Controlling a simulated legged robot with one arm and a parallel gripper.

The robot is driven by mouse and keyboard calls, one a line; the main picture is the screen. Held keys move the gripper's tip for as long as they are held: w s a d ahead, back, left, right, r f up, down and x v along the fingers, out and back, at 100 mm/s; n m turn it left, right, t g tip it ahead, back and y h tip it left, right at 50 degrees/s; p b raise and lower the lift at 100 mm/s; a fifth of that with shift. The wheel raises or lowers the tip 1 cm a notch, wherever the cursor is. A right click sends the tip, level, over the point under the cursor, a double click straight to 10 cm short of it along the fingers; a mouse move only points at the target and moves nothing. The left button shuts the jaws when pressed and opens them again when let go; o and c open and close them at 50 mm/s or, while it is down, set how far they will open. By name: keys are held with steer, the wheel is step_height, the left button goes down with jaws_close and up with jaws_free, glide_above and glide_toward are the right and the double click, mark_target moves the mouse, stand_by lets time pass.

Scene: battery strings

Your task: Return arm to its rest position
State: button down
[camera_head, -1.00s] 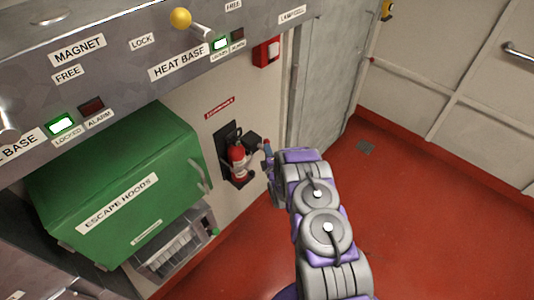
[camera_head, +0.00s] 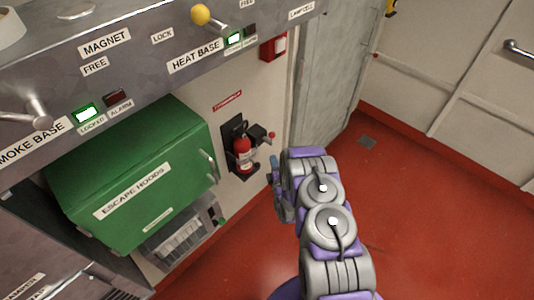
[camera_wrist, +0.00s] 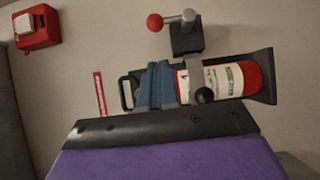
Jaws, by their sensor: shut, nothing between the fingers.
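My arm, grey and purple, is folded in the lower right-middle of the head view, over the red floor. Its end with my gripper (camera_head: 275,172) points away toward the wall, and arm links partly hide it. In the wrist view my gripper (camera_wrist: 157,86) shows as two blue fingers close together, with nothing seen held. Behind the fingers, a red fire extinguisher (camera_wrist: 222,82) is on the wall, its near end partly covered by them. It also shows in the head view (camera_head: 243,160), left of my gripper and apart from it.
A green escape hoods box (camera_head: 130,180) is at left, under a grey panel (camera_head: 140,60) with handles and lit indicators. A red wall box (camera_head: 273,46) and a red-knobbed lever (camera_wrist: 172,22) are on the wall. The red floor (camera_head: 430,200) at right is clear.

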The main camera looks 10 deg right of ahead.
step_height(320, 180, up, 9)
steer(key=w+m+g, duration=0.2)
steer(key=m+g, duration=0.2)
steer(key=g, duration=0.1)
steer(key=s+d+r+m+g, duration=0.1)
steer(key=s+r+m+g, duration=0.4)
steer(key=s+r, duration=0.55)
steer(key=s+a+r+m+g, duration=0.1)
steer(key=s+r+m+g, duration=0.2)
steer(key=s, duration=1)
steer(key=s+a+r+m+g, duration=0.1)
steer(key=s+r+m+g, duration=0.2)
steer(key=s+r, duration=0.6)
steer(key=s+a+r+m+g, duration=0.1)
steer(key=s+r+m+g, duration=0.2)
steer(key=s, duration=1.5)
step_height(320, 180, up, 3)
steer(key=shift+s+r+g, duration=0.1)
steer(key=shift+s+g, duration=0.15)
steer(key=shift+g, duration=0.15)
